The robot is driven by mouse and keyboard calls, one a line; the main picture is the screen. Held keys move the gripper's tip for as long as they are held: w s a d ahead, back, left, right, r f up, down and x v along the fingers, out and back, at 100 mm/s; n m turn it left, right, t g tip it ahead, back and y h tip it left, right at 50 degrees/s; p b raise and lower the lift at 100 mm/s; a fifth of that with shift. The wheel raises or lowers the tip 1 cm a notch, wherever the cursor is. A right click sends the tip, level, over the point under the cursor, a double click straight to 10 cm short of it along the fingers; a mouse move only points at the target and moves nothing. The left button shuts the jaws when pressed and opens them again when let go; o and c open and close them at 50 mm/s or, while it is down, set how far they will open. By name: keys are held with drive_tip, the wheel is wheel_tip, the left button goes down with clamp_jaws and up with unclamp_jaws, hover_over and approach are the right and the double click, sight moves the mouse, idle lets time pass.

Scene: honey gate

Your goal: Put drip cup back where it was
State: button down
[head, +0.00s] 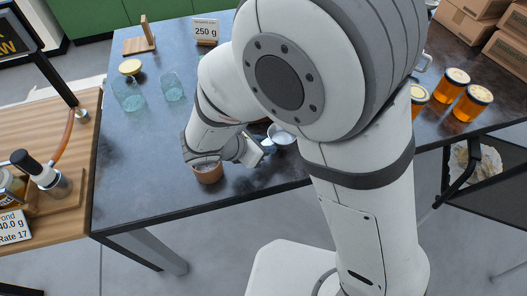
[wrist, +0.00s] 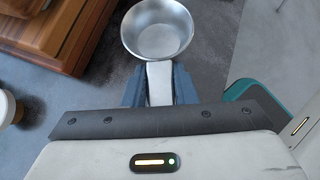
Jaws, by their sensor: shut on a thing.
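The drip cup is a small round metal cup (wrist: 160,28) with a flat pale handle, at the top middle of the wrist view. My gripper (wrist: 160,88) is shut on its handle, one dark finger on each side. The cup's bowl lies beyond the fingertips and looks empty. In the head view the cup (head: 281,135) shows partly beside my arm, near the dark table's front edge. My gripper (head: 262,147) is just left of it there. My arm hides part of the table behind the cup.
A wooden block (wrist: 50,30) is beyond the cup's left side. Glass jars (head: 128,95) stand at the table's left, honey jars (head: 472,102) at its right. A "250 g" sign (head: 205,30) stands at the back.

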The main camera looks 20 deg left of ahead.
drive_tip(key=shift+f+b, duration=0.3)
drive_tip(key=shift+f, duration=1.6)
drive_tip(key=shift+f, duration=0.2)
drive_tip(key=c, duration=1.2)
unclamp_jaws()
drive_tip(key=shift+o, duration=0.2)
drive_tip(key=shift+s+a+r, duration=0.1)
drive_tip(key=shift+s+r, duration=0.05)
drive_tip(key=shift+r, duration=0.25)
drive_tip(key=p+v, duration=0.1)
drive_tip(key=v, duration=1)
drive_tip(key=shift+s+r, duration=0.2)
drive_tip(key=shift+a, duration=0.1)
